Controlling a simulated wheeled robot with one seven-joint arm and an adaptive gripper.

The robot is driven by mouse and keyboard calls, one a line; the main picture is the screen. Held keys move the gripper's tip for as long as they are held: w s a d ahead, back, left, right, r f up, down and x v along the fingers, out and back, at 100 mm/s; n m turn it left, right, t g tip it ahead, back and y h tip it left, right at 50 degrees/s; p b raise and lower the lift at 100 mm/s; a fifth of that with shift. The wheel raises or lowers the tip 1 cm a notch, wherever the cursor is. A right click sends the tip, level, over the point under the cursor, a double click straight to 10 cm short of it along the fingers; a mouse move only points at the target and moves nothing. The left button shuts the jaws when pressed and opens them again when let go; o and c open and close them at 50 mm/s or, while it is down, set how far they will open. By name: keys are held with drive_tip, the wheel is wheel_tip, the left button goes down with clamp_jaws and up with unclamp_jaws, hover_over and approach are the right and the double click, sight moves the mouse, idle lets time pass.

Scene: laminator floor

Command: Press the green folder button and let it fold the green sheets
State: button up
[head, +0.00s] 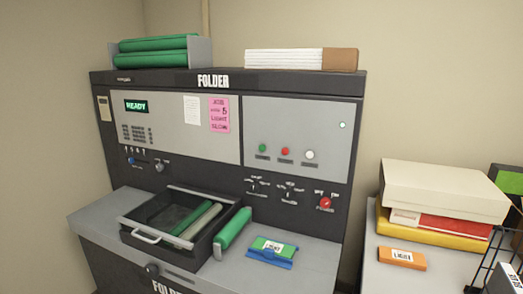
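The folder machine (230,80) is a dark cabinet with grey panels, labelled FOLDER. A small green button (262,148) sits on its right panel, left of a red button (285,151) and a white button (309,154). The display (136,106) reads READY in green. A dark tray (145,237) with a metal handle holds a pale roll (200,224) and a green roll. Another green roll (233,228) lies at the tray's right side. Flat green sheets I cannot make out for certain. My gripper is not in view.
A green-and-blue packet (272,250) lies on the machine's grey ledge. Green rolls (158,43) and a white stack (285,59) sit on top. A pink note (219,114) is on the panel. Boxes (445,190) and an orange packet (402,259) occupy the right-hand surface.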

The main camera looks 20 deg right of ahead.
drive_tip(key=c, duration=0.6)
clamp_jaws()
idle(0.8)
